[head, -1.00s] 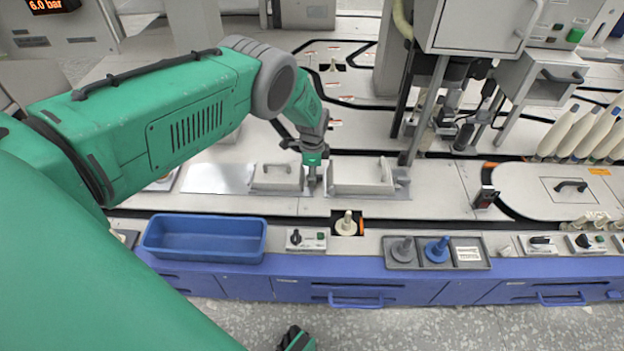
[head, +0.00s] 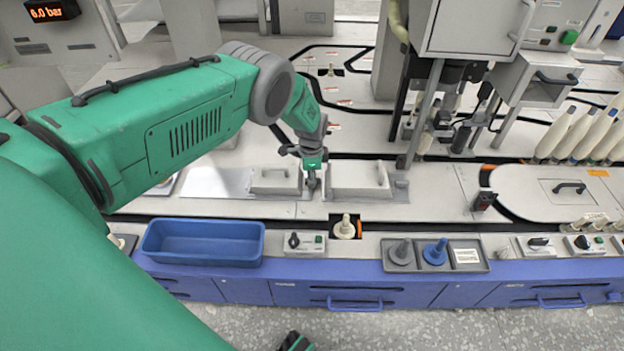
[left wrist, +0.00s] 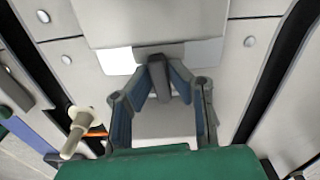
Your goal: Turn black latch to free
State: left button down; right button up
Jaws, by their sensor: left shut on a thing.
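The black latch (left wrist: 158,76) shows in the left wrist view as a short dark bar at the edge of a pale cover. My left gripper (left wrist: 164,84) has its two fingers closed in on it from both sides. In the head view my left gripper (head: 312,182) reaches down into the gap between two pale covers. Its fingers hide most of the latch there, so I cannot tell how far it is turned.
The left pale cover (head: 275,179) and right pale cover (head: 355,178) flank the gripper closely. In front are a blue tray (head: 204,261), a small switch box (head: 310,243), a cream bobbin holder (head: 345,227) and a grey tray (head: 469,266) with two pegs.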

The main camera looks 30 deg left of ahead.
pick_arm(q)
jog(key=n, duration=0.2)
jog(key=shift+a+n, duration=0.15)
jog(key=shift+n, duration=0.15)
jog(key=n, duration=0.6)
jog(key=shift+s+d, duration=0.1)
jog(key=shift+d, duration=0.1)
jog(key=n, duration=0.4)
jog(key=shift+d+n, duration=0.1)
jog(key=shift+n, duration=0.3)
jog(key=shift+d+n, duration=0.1)
jog(key=shift+n, duration=1.7)
jog(key=c, duration=1.5)
grip_release()
jog(key=shift+f, duration=0.1)
jog(key=shift+c, duration=0.2)
